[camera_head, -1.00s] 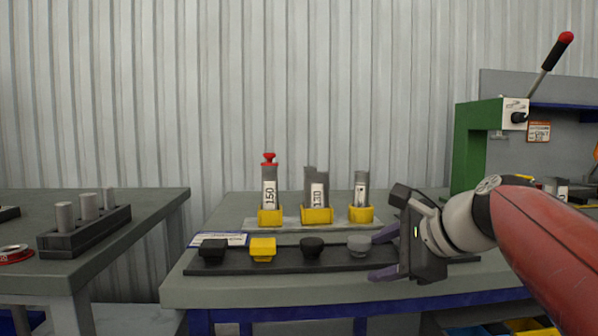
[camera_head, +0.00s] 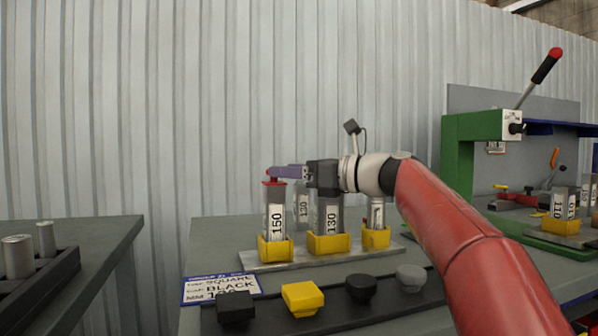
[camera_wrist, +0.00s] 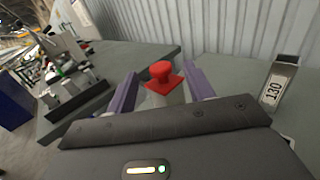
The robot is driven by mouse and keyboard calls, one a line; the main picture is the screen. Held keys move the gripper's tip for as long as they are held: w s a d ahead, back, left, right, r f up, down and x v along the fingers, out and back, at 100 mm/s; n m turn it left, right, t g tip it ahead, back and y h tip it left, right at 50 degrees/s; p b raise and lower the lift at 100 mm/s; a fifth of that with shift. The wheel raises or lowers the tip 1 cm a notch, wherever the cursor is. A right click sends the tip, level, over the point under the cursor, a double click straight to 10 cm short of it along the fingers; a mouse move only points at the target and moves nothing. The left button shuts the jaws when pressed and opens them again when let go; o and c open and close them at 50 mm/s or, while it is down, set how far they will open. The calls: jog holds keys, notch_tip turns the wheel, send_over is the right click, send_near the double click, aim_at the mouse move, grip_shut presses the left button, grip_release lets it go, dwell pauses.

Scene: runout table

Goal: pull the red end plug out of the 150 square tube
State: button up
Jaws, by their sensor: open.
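The 150 tube (camera_head: 275,208) stands upright in a yellow holder, with the red end plug in its top. The plug's round knob and square flange (camera_wrist: 161,73) show clearly in the wrist view. My gripper (camera_head: 281,172) is level with the plug, reaching in from the right. In the wrist view my open gripper (camera_wrist: 160,88) has one purple finger on each side of the plug, with gaps visible. In the head view the fingers partly hide the knob. I cannot tell whether either finger touches it.
Several caps, including a yellow one (camera_head: 302,297), lie in front. A green press (camera_head: 462,165) stands at the right.

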jog(key=shift+x, duration=2.05)
jog(key=shift+c, duration=0.3)
grip_shut()
jog(key=shift+r+p, duration=0.15)
jog(key=shift+p, duration=0.3)
jog(key=shift+r+p, duration=0.85)
jog(key=shift+p, duration=0.05)
jog(key=shift+r+p, duration=0.65)
jog(key=shift+r+p, duration=0.6)
jog(key=shift+r, duration=0.15)
jog(key=shift+r, duration=0.1)
